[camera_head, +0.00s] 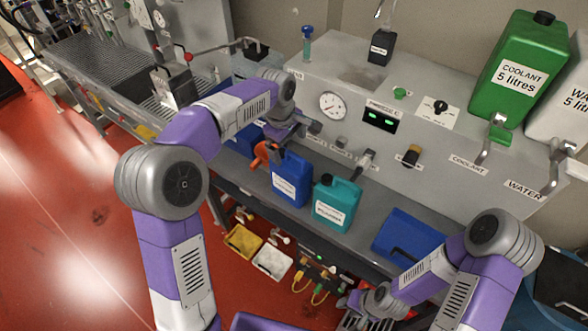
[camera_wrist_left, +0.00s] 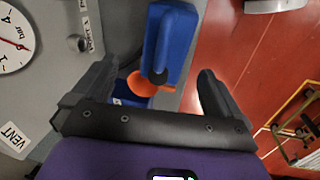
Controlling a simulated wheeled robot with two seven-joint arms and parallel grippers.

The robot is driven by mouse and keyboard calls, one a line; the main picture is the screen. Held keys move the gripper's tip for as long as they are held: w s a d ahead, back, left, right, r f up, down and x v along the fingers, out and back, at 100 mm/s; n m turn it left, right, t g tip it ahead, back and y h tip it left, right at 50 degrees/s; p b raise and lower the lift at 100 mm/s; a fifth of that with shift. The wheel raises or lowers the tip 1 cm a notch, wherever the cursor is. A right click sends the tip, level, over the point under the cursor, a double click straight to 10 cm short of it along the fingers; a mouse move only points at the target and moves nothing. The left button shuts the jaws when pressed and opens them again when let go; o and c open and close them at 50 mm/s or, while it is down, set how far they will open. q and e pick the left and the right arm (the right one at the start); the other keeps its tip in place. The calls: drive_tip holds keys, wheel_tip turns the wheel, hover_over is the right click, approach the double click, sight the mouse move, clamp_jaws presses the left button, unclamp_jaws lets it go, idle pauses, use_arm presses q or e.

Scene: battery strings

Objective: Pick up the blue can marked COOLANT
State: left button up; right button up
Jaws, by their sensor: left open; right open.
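A blue can (camera_head: 291,182) with a white label and an orange spout (camera_head: 262,153) stands on the grey bench ledge; its label is too small to read surely. My left gripper (camera_head: 283,138) is above and behind its top, jaws apart. In the left wrist view the blue can (camera_wrist_left: 172,40) and its orange spout (camera_wrist_left: 137,84) show between the open fingers, with no finger visibly closed on it. My right gripper (camera_head: 352,302) is low at the bottom of the head view, open and empty, partly hidden by its arm.
A teal can (camera_head: 336,204) stands close right of the blue can. A blue tray (camera_head: 408,236) lies further right. A green container marked COOLANT (camera_head: 518,75) stands on top of the panel. Taps and a gauge (camera_head: 333,105) face the ledge. Yellow (camera_head: 243,241) and white bins sit below.

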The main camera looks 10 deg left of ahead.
sight(289, 153)
use_arm(q)
wheel_tip(289, 153, down, 6)
drive_tip(key=shift+r+b, duration=0.1)
drive_tip(key=shift+b, duration=0.3)
drive_tip(key=shift+w+f, duration=0.25)
drive_tip(key=shift+f, duration=0.25)
drive_tip(key=shift+s, duration=0.1)
drive_tip(key=c, duration=1.1)
drive_tip(key=shift+d+r, duration=0.1)
drive_tip(key=shift+r, duration=0.1)
drive_tip(key=shift+c, duration=1.2)
drive_tip(key=shift+w+r, duration=0.1)
drive_tip(key=shift+w, duration=0.1)
